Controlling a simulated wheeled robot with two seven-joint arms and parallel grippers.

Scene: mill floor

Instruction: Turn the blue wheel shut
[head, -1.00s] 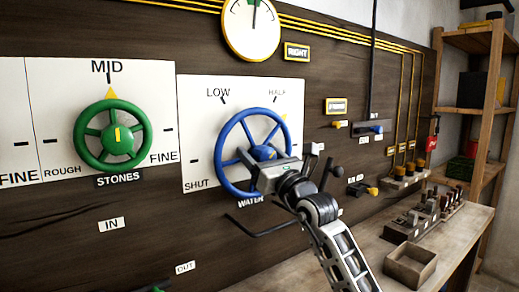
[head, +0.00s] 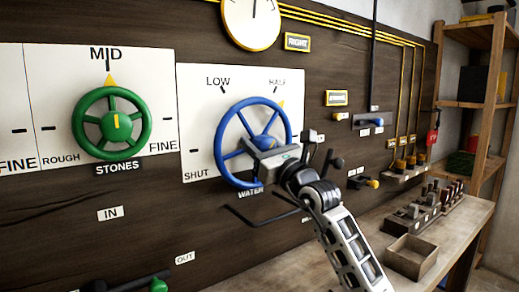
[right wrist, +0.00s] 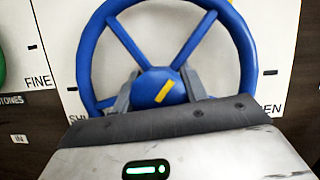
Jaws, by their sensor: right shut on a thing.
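The blue wheel (head: 217,150) is mounted on a white WATER plate on the dark panel. The plate is marked LOW, HALF and SHUT, and a yellow pointer (head: 281,104) lies just below HALF. My right gripper (head: 264,148) is at the wheel's hub, coming from the lower right, and covers part of the lower right rim. In the right wrist view the fingers (right wrist: 160,92) stand on either side of the hub (right wrist: 155,86) and are shut on it. The hub's yellow mark is tilted. My left gripper is out of view.
A green STONES wheel (head: 79,112) is on the panel to the left. A round dial (head: 250,22) is above. Small switches and knobs (head: 365,182) lie to the right. A bench with an open box (head: 411,257) and a shelf (head: 492,95) stand at the right.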

